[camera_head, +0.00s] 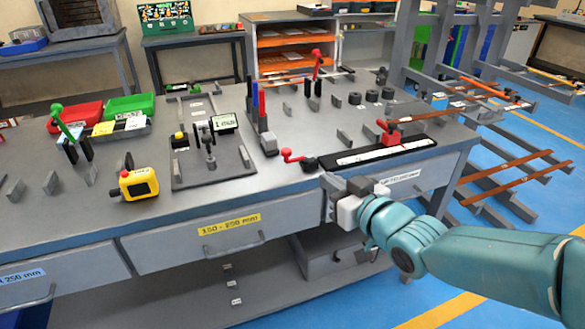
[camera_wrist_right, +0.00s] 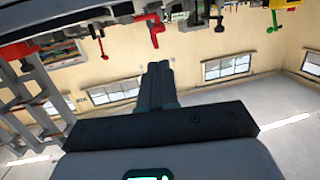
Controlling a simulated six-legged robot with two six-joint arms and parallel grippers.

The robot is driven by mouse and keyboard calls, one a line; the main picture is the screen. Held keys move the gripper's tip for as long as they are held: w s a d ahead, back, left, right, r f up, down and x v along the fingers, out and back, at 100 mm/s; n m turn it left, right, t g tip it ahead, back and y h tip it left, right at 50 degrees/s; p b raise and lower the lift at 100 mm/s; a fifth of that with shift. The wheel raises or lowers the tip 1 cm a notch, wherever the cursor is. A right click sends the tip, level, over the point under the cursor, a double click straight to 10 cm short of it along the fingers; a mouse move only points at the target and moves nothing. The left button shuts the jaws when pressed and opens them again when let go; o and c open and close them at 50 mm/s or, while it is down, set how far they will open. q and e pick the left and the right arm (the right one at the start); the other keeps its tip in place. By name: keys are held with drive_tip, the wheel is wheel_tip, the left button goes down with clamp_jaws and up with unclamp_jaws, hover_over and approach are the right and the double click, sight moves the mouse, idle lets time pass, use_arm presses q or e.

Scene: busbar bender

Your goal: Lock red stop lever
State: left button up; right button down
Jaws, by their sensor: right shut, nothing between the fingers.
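A red lever (camera_head: 292,156) with a round knob lies low at the bench's front edge, by the left end of a black strip with a white scale (camera_head: 385,152). A red stop block with a small handle (camera_head: 390,132) sits on the strip farther right. I cannot tell which is the stop lever, or whether either is locked. My right gripper (camera_head: 327,184) is shut and empty, in front of the bench edge, apart from both. In the right wrist view, which looks upside down, the closed fingers (camera_wrist_right: 158,68) point towards red handles (camera_wrist_right: 156,28) near the top. My left gripper is not in view.
On the bench stand a yellow button box (camera_head: 138,184), a green lever (camera_head: 66,122), an upright red lever (camera_head: 317,64) and several grey brackets. Copper bars (camera_head: 507,178) stick out from a rack at right. Drawers (camera_head: 215,243) line the bench front.

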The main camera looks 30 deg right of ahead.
drive_tip(key=shift+d+f, duration=0.1)
drive_tip(key=shift+f, duration=0.05)
approach(289, 154)
drive_tip(key=w, duration=0.4)
drive_tip(key=w+f, duration=0.1)
drive_tip(key=w, duration=0.1)
drive_tip(key=shift+w+d, duration=0.25)
drive_tip(key=shift+w, duration=0.15)
idle(0.4)
